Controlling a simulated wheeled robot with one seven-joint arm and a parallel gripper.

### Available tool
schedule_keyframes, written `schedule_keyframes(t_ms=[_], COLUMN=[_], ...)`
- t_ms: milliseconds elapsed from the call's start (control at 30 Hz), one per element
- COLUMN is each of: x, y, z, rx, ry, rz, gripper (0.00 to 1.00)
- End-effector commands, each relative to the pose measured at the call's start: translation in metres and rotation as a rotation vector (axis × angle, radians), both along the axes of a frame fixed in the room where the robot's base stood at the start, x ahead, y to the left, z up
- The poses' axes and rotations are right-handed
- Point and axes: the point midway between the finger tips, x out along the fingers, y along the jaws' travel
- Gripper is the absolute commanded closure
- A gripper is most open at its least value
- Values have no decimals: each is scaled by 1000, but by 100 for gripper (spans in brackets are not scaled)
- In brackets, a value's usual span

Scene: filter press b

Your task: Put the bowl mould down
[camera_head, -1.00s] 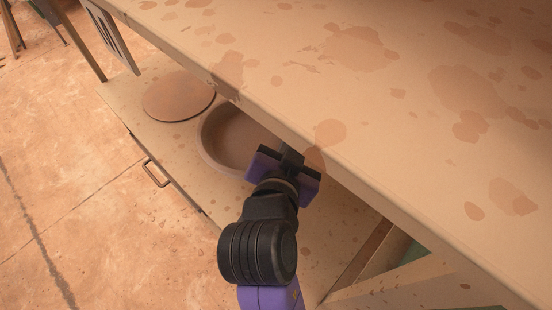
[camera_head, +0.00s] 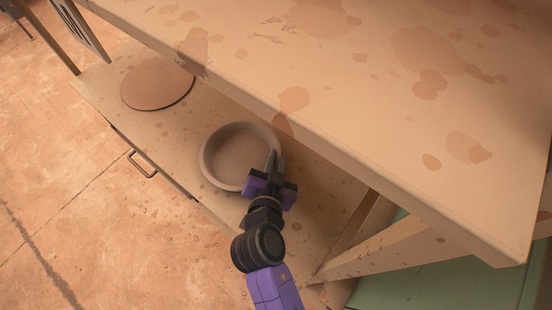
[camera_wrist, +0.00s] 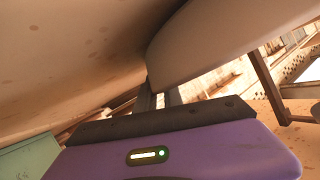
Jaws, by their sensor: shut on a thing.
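The bowl mould (camera_head: 222,158) is a round, shallow brown bowl with a thick rim, seen open side up in the head view. My gripper (camera_head: 276,164) is shut on its rim at the right side. In the wrist view the bowl mould's curved wall (camera_wrist: 205,45) fills the upper right, with the dark fingers of my gripper (camera_wrist: 160,99) at its edge. The bowl mould is over the lower shelf (camera_head: 150,124), below the table top. I cannot tell whether its underside touches the shelf.
A flat brown disc (camera_head: 157,84) lies on the lower shelf to the left. The stained table top (camera_head: 330,75) overhangs the shelf behind the bowl mould. A slanted wooden brace (camera_head: 385,248) stands at the right. Shelf between disc and bowl mould is clear.

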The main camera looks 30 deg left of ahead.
Motion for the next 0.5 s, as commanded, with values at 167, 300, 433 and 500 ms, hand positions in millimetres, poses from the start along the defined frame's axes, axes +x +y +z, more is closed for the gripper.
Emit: schedule_keyframes(t_ms=[167, 300, 433, 500], x=[0, 0, 0, 0], y=[1, 1, 0, 0], z=[-3, -2, -6, -6], rx=[6, 6, 2, 2], ry=[-4, -4, -1, -1], rz=[1, 1, 0, 0], gripper=[100, 100, 85, 71])
